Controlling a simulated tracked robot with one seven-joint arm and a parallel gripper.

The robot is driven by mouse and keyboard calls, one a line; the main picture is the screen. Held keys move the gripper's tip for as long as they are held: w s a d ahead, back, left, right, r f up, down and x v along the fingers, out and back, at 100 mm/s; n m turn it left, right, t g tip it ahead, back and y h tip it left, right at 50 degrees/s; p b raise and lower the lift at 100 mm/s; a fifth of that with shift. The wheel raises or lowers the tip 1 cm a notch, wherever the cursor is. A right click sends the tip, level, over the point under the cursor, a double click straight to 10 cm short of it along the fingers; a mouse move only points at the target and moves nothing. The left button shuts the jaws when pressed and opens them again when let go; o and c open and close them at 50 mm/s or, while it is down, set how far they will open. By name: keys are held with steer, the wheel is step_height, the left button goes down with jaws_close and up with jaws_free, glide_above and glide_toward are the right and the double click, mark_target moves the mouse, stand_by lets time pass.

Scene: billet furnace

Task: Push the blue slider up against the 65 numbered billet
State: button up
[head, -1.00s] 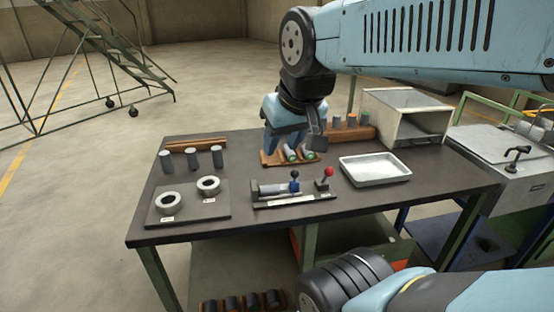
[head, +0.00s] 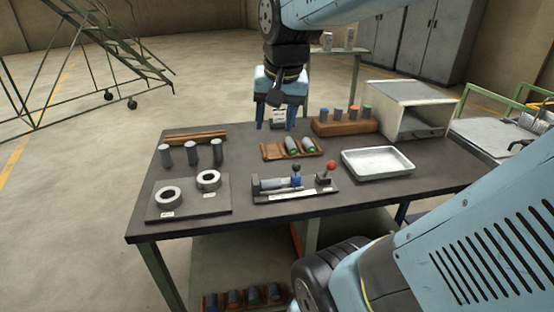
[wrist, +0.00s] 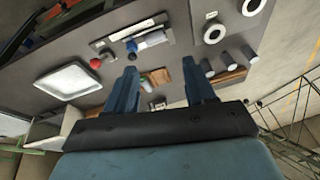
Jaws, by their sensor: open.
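A fixture (head: 310,193) with a pale label strip lies near the front middle of the table. A grey billet (head: 271,185) lies in its left part, with the blue slider (head: 296,182) and its dark knob at the billet's right end; I cannot tell whether they touch. The slider also shows in the wrist view (wrist: 131,45). A red-knobbed lever (head: 330,167) stands at the fixture's right. No number 65 is readable. My gripper (head: 277,122) is open and empty, above the table's far side, behind the fixture; its two fingers show apart in the wrist view (wrist: 160,84).
A wooden rack (head: 270,150) with two lying billets stands behind the fixture. A wooden block (head: 345,127) with several upright billets and a white tray (head: 378,163) are to the right. Upright grey billets (head: 191,154) and two rings (head: 208,180) are left.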

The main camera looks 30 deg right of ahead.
steer(key=w+d+f+m+g, duration=0.3)
steer(key=w+d+f+m, duration=0.1)
steer(key=w+d+m, duration=0.3)
steer(key=m+g, duration=0.3)
steer(key=m, duration=0.4)
glide_toward(297, 168)
steer(key=x, duration=0.7)
steer(key=w+x, duration=0.1)
steer(key=x, duration=0.2)
steer(key=shift+d+f, duration=0.35)
steer(key=shift+f, duration=0.05)
jaws_close()
